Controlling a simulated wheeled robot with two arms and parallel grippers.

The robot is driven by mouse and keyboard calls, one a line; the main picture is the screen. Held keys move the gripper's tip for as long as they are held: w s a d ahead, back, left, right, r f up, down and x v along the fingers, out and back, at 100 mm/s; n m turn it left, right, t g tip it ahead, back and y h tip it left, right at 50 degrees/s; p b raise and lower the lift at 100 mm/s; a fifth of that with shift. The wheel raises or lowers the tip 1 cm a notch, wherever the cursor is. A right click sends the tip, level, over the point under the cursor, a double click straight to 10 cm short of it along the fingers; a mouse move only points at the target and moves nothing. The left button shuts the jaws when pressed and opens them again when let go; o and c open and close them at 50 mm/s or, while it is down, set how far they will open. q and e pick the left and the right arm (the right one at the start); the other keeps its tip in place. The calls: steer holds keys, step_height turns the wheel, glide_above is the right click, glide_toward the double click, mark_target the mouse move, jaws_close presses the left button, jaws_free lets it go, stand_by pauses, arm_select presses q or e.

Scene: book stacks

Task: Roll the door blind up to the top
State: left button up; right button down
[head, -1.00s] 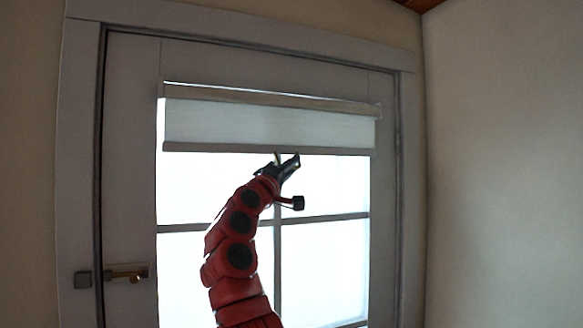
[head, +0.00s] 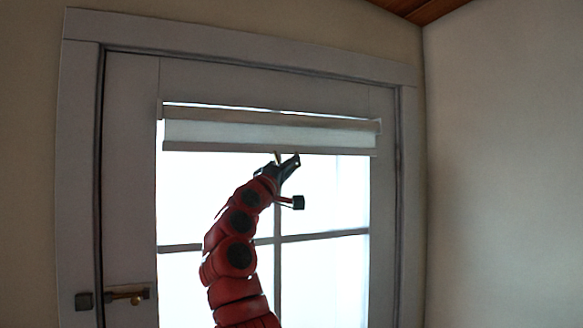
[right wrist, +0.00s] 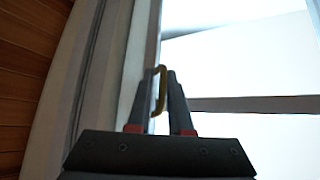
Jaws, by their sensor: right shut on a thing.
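The white door blind (head: 265,136) is a short strip near the top of the door window, with a pale roller bar (head: 225,116) above it and a grey bottom rail (head: 215,148) below. My right gripper (head: 286,158) reaches up to the middle of the bottom rail. In the right wrist view my right gripper (right wrist: 166,78) is shut on a small brass-coloured loop (right wrist: 161,90), which looks like the blind's pull. The exact contact is hard to see in the head view. My left gripper is not in view.
The grey door (head: 130,190) is shut, with a brass handle (head: 128,293) at lower left. Bright window panes (head: 325,200) with crossbars lie below the blind. A bare wall (head: 505,170) stands at the right, and a wooden ceiling (head: 410,8) shows above.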

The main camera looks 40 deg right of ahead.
steer(key=c, duration=0.9)
jaws_free()
steer(key=shift+w+f, duration=0.1)
steer(key=shift+f, duration=0.05)
steer(key=shift+c, duration=0.2)
steer(key=b+v, duration=1)
steer(key=v, duration=0.7)
steer(key=shift+a+b, duration=0.15)
steer(key=shift+b, duration=0.2)
steer(key=shift+f, duration=0.2)
